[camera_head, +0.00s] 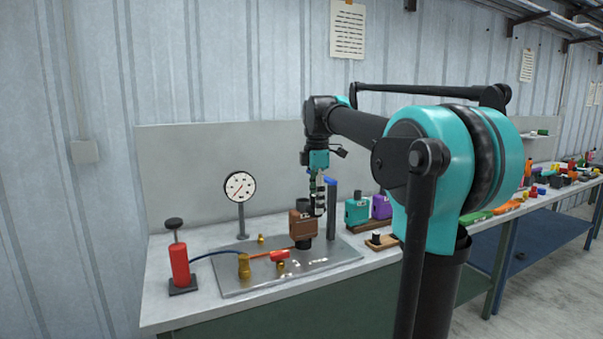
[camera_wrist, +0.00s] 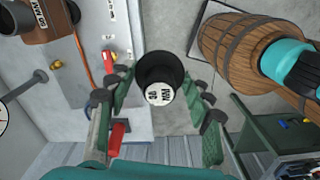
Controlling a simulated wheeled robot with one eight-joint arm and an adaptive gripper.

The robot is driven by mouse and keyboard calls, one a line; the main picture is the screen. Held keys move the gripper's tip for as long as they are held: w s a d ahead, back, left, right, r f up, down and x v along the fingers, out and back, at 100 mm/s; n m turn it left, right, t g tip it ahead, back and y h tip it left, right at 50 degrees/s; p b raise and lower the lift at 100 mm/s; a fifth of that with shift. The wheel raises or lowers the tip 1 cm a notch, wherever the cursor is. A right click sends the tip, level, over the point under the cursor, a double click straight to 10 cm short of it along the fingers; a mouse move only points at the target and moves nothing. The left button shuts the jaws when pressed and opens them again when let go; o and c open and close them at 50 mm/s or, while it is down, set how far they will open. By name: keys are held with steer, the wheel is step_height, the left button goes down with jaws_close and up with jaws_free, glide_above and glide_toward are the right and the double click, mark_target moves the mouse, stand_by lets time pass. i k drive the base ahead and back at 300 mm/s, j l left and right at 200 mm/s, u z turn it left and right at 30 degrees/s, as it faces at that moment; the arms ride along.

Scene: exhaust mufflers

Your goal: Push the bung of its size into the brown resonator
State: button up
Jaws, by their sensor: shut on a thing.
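The brown resonator (camera_head: 303,224) stands on the metal plate on the bench, with dark pipe stubs above and below its boxy body. It also shows at the top left of the wrist view (camera_wrist: 62,27), with a white size label. My gripper (camera_head: 318,203) is just right of the resonator's top in the head view. In the wrist view my gripper (camera_wrist: 160,92) is shut on a black round bung (camera_wrist: 160,70), its green fingers on both sides. The bung has a white label, upside down and hard to read. The bung is apart from the resonator.
A pressure gauge (camera_head: 240,187), a red pump (camera_head: 179,264) and brass fittings (camera_head: 244,266) stand left of the resonator. A dark post (camera_head: 331,212) is close right of it. Teal (camera_head: 357,211) and purple (camera_head: 381,207) boxes are farther right. A wooden barrel (camera_wrist: 235,48) shows in the wrist view.

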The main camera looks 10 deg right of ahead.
mark_target(303, 227)
steer(key=i, duration=0.9)
